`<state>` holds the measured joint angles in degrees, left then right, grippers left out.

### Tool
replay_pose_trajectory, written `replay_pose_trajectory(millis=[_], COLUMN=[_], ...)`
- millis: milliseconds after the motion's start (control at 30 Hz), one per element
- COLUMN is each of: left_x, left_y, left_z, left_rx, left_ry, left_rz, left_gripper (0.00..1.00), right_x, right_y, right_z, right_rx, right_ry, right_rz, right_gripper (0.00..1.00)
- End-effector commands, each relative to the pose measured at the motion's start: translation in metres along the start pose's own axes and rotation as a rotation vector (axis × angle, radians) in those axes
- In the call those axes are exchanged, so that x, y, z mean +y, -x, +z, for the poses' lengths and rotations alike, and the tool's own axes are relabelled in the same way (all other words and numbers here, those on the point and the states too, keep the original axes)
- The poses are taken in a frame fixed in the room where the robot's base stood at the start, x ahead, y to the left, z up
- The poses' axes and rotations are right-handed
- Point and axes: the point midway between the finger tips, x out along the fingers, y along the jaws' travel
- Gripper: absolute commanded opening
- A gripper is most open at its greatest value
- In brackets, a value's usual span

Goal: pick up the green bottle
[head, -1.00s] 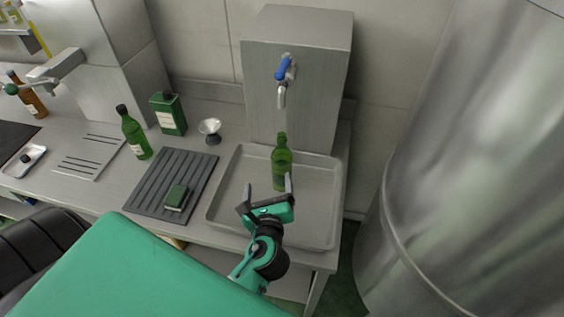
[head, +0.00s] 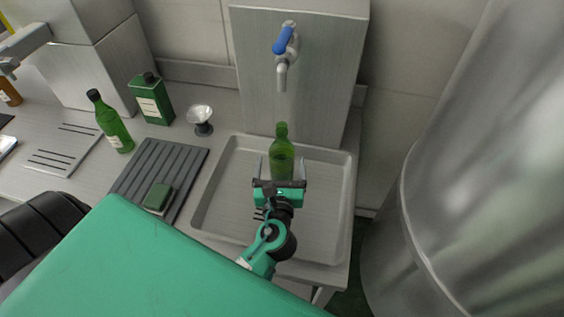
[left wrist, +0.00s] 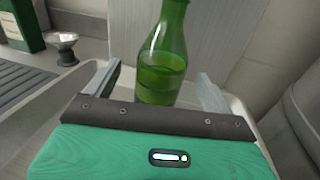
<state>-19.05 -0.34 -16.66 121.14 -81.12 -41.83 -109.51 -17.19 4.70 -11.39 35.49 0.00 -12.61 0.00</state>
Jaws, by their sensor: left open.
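A green bottle (head: 281,154) stands upright in the grey metal tray (head: 323,221) below the tap, and it also shows large in the left wrist view (left wrist: 163,62). A second green bottle (head: 113,127), with a pale label, stands on the counter at the left. My left gripper (head: 281,172) is open just in front of the bottle in the tray. In the left wrist view its two fingers (left wrist: 157,80) point forward on either side of that bottle's lower body. The bottle's base is hidden behind the gripper. My right gripper is not seen.
A steel box with a blue-handled tap (head: 284,42) stands behind the tray. A dark ribbed mat (head: 179,165) with a green block (head: 158,197), a small funnel (head: 201,117) and a green tin (head: 152,99) are to the left. A large steel tank (head: 475,180) fills the right.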

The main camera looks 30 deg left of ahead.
Motion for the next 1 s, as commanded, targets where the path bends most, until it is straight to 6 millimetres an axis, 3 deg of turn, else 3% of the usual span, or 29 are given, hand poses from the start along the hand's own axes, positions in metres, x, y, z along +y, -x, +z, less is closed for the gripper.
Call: replay_pose_trajectory(millis=[433, 767, 1000], left_x=[-0.003, -0.002, -0.002], left_y=[-0.057, -0.064, -0.064], left_z=[0.007, 0.004, 0.004], left_rx=[0.000, 0.001, 0.001], left_ry=[0.001, 0.001, 0.001], left_rz=[0.001, 0.000, 0.000], left_gripper=[0.86, 0.86, 0.39], right_x=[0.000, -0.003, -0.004], right_y=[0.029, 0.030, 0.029], right_z=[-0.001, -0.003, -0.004], right_rx=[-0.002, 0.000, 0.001], right_ry=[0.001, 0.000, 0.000], right_rz=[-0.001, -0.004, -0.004], right_gripper=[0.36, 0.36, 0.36])
